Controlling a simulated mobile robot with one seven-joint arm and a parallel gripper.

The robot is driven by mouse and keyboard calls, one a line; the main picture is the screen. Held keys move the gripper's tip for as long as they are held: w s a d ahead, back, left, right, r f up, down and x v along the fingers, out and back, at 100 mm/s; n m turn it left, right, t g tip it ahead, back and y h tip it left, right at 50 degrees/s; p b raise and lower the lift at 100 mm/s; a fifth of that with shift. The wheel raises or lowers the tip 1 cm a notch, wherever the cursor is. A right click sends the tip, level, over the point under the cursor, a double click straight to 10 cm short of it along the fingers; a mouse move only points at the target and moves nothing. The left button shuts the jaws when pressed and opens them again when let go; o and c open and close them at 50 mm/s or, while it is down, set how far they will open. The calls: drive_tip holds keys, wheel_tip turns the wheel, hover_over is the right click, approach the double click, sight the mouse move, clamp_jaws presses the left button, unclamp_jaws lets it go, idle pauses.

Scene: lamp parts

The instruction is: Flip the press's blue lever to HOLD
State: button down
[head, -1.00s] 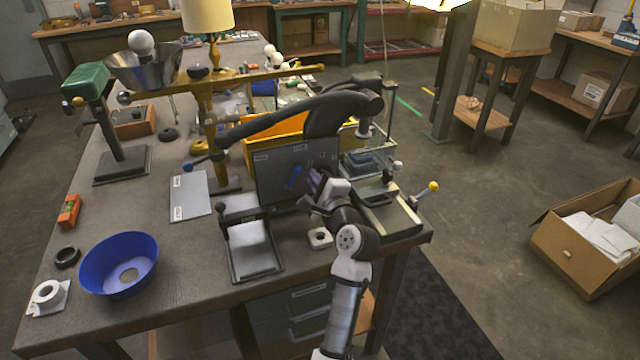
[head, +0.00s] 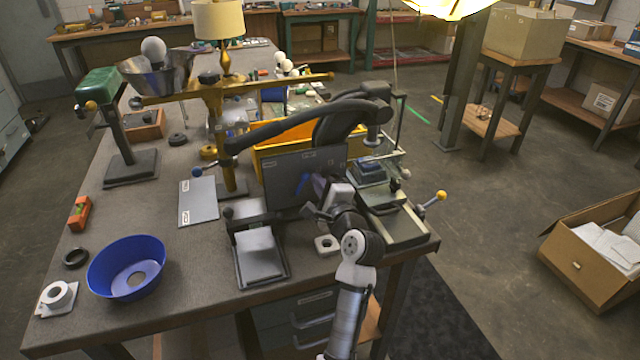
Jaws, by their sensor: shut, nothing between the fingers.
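The press shows a dark upright panel (head: 284,186) on the right of the bench, with small pale labels too small to read. My wrist hides the panel's lower right part.
A curved black arm (head: 345,106) arches over the panel. A yellow bin (head: 278,134) stands behind. A blue bowl (head: 126,268) sits far left; the bench between is mostly clear.

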drive_tip(key=shift+r, duration=0.1)
drive_tip(key=shift+s+a+r+n, duration=0.15)
drive_tip(key=shift+a+r+n, duration=0.2)
drive_tip(key=shift+n, duration=0.4)
drive_tip(key=shift+s+a+r+n, duration=0.1)
drive_tip(key=shift+a+r+n, duration=0.1)
drive_tip(key=shift+a+n, duration=0.4)
drive_tip(key=n, duration=0.2)
drive_tip(key=a+n, duration=0.1)
drive_tip(key=shift+s+a+r, duration=0.1)
drive_tip(key=shift+s+r, duration=0.2)
drive_tip(key=a+n, duration=0.2)
drive_tip(key=n, duration=0.1)
drive_tip(key=shift+s+a+r+n, duration=0.1)
drive_tip(key=shift+s+r+n, duration=0.05)
drive_tip(key=shift+s+n, duration=0.15)
drive_tip(key=shift+s+a+p, duration=0.1)
drive_tip(key=shift+a+p, duration=0.25)
drive_tip(key=shift+a, duration=0.1)
drive_tip(key=shift+s, duration=0.1)
drive_tip(key=b+v, duration=0.3)
drive_tip(key=v, duration=1)
drive_tip(key=shift+s+r, duration=0.25)
drive_tip(key=shift+s, duration=0.15)
